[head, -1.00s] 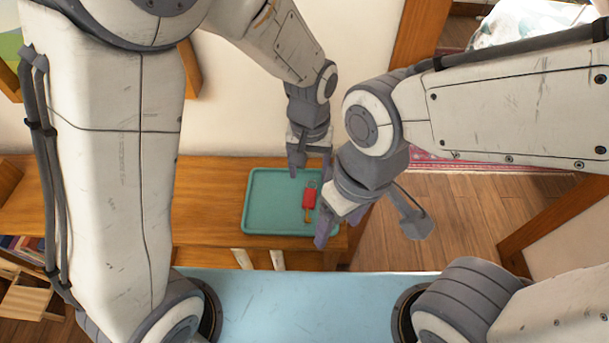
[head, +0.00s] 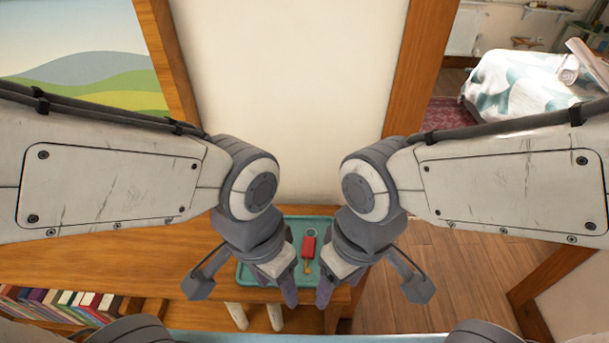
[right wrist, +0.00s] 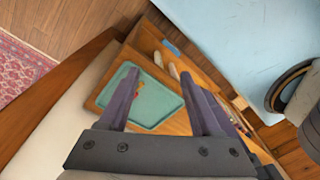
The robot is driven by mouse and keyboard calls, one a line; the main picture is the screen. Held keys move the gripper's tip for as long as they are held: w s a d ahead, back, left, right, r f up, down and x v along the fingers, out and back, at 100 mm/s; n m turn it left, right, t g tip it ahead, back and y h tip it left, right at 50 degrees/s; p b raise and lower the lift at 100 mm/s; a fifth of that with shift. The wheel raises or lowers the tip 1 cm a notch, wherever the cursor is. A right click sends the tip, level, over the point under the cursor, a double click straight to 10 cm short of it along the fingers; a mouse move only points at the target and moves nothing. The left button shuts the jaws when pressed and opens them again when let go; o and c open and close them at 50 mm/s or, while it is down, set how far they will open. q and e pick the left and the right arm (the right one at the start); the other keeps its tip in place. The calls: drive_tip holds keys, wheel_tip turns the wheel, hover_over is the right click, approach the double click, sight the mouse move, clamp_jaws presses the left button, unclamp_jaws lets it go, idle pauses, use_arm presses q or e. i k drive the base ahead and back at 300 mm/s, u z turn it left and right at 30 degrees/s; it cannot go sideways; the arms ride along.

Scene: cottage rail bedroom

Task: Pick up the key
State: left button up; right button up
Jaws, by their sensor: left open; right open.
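The key (head: 308,267) has a gold-coloured shaft, a red tag (head: 309,247) and a ring at its far end. It lies on the teal tray (head: 244,277), between my grippers in the head view. My left gripper (head: 284,284) is open and empty, pointing down at the left of the key. My right gripper (head: 331,284) is open and empty, pointing down at the right of it.
The tray sits on a wooden table (head: 190,262) against the wall. Books (head: 85,303) stand on a shelf at the lower left. Wooden floor (head: 455,265) is open at the right. A bed (head: 520,85) stands farther back.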

sight(308, 246)
drive_tip(key=u, duration=2.2)
drive_tip(key=k, duration=0.8)
drive_tip(key=z, duration=1.65)
drive_tip(key=i, duration=0.5)
drive_tip(key=u, duration=0.05)
